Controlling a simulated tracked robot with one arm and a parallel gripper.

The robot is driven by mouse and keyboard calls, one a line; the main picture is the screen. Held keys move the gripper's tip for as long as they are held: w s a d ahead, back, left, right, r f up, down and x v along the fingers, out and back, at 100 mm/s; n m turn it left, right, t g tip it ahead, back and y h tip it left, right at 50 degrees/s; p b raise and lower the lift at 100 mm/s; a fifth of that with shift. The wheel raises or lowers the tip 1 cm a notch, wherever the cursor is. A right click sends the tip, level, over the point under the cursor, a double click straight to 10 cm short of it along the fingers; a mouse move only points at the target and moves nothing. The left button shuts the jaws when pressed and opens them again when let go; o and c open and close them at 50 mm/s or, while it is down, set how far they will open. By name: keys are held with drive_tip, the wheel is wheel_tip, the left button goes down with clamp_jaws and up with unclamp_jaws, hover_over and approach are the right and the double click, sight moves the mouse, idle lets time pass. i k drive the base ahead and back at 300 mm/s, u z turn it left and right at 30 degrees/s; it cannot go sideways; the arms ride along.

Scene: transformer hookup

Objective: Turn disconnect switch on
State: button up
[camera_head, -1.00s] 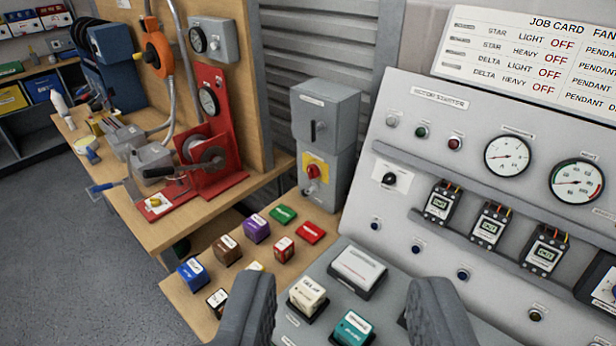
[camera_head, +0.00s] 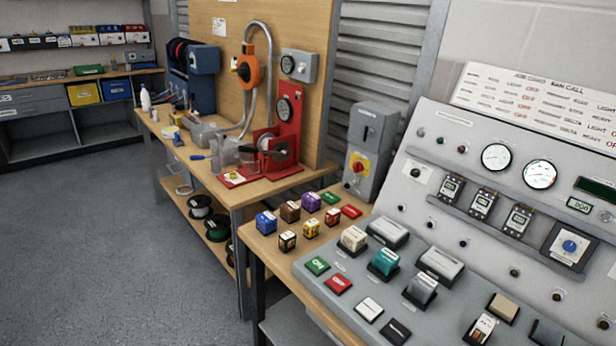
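The disconnect switch is most likely the grey box (camera_head: 372,150) standing on the wooden bench left of the sloped motor starter panel. It carries a red rotary handle (camera_head: 358,168) on a yellow plate on its lower front. A dark slot or lever shows on its upper front. The handle's exact setting is too small to read. My gripper does not show in the present view, so I cannot see its fingers or where they are relative to the box.
The sloped panel (camera_head: 455,160) with gauges and meters fills the right. Several coloured blocks lie on the bench (camera_head: 262,232) before the grey box. A red machine (camera_head: 285,135) stands on the bench to the left. Open grey floor (camera_head: 110,240) lies at lower left.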

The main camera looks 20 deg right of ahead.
sight(357, 167)
drive_tip(key=u, duration=0.45)
drive_tip(key=i, duration=1.75)
drive_tip(key=z, duration=0.9)
drive_tip(key=i, duration=1.05)
drive_tip(key=z, duration=0.7)
